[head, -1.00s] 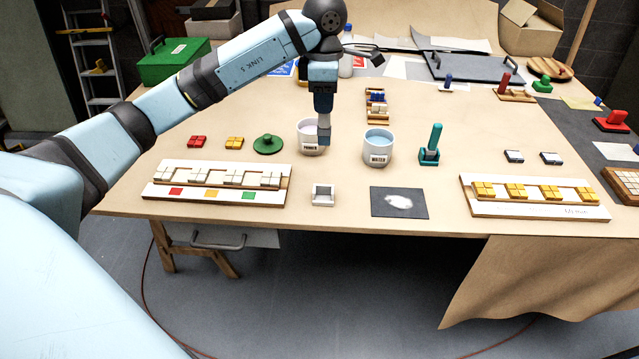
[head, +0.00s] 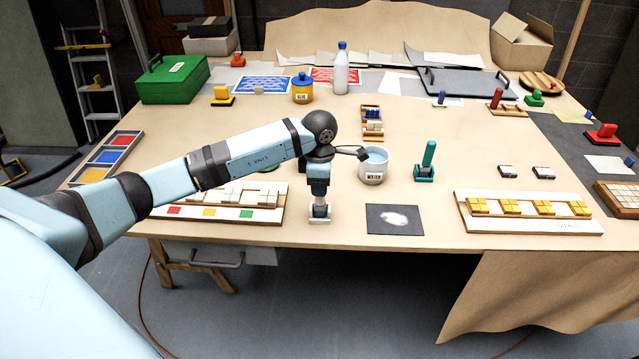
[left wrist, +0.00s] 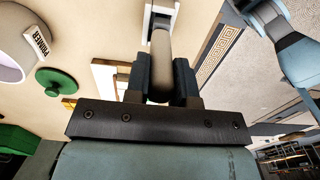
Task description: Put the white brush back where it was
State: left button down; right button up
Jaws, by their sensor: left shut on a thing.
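My left gripper (head: 320,190) points down over the small white holder (head: 320,220) at the table's front, left of the dark mat. In the left wrist view the gripper (left wrist: 160,85) is shut on the white brush (left wrist: 161,62), whose pale rounded handle shows between the fingers. The brush's far end meets the white holder (left wrist: 148,22) in that view. I cannot tell whether it is seated inside or just above. My right gripper is not in view.
The water cup (head: 373,170) and teal brush in its stand (head: 426,165) are to the right. The dark mat (head: 395,219) lies close by. A panel with coloured squares (head: 210,212) is at left. The primer cup (left wrist: 28,45) and green lid (left wrist: 55,83) show in the wrist view.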

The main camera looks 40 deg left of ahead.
pick_arm(q)
jog(key=shift+f, duration=0.3)
jog(key=c, duration=1)
grip_release()
